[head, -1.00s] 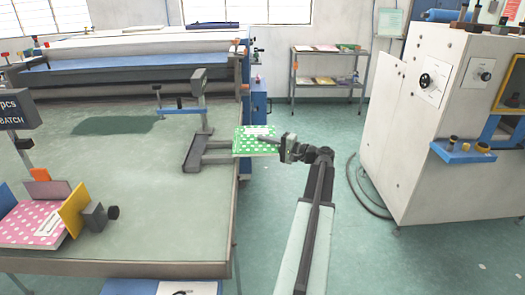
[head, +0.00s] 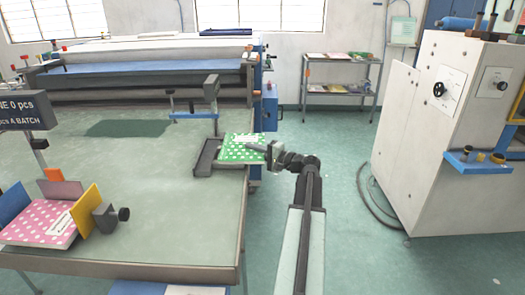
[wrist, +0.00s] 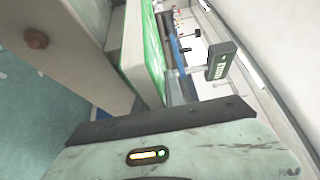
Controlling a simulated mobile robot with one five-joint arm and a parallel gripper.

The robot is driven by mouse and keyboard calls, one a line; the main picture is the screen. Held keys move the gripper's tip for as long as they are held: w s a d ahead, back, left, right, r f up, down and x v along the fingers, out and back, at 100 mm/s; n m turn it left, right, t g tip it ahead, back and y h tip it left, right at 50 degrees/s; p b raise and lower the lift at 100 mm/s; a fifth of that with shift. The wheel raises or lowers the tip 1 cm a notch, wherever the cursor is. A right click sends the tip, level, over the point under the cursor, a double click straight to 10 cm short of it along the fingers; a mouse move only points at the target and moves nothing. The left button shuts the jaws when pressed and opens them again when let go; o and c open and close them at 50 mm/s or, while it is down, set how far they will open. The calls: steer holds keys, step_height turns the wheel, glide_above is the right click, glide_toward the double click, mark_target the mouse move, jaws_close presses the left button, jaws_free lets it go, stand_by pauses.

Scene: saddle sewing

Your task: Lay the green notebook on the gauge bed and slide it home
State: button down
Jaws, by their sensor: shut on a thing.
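The green notebook (head: 242,149) has white dots and a pale label, and lies roughly flat at the right edge of the table. My gripper (head: 274,154) is shut on its right edge. The notebook overlaps the dark gauge bed (head: 206,157), whose arms show at its left and front; whether it touches the bed surface I cannot tell. The gauge's post with its grey head (head: 211,88) stands behind. In the wrist view the notebook (wrist: 154,50) shows edge-on, with the gauge's small display (wrist: 221,62) to its right. The fingertips are hidden there.
A pink dotted notebook (head: 45,223) sits between coloured guides at the table's left. A sign (head: 20,112) stands above it. The green table top (head: 140,185) is mostly clear. A large white machine (head: 445,135) stands at right, with open floor between.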

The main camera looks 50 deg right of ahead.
mark_target(243, 150)
steer(key=w+a, duration=0.2)
steer(key=shift+w+a+f, duration=0.1)
steer(key=shift+w+f, duration=0.05)
steer(key=shift+w, duration=0.15)
steer(key=shift+f+b, duration=0.5)
steer(key=shift+b, duration=0.15)
steer(key=shift+f, duration=0.2)
steer(key=shift+s+f+b, duration=0.1)
steer(key=shift+f+b, duration=0.15)
steer(key=shift+b, duration=0.2)
steer(key=c, duration=1.3)
jaws_free()
steer(key=shift+f, duration=0.25)
steer(key=shift+s, duration=0.1)
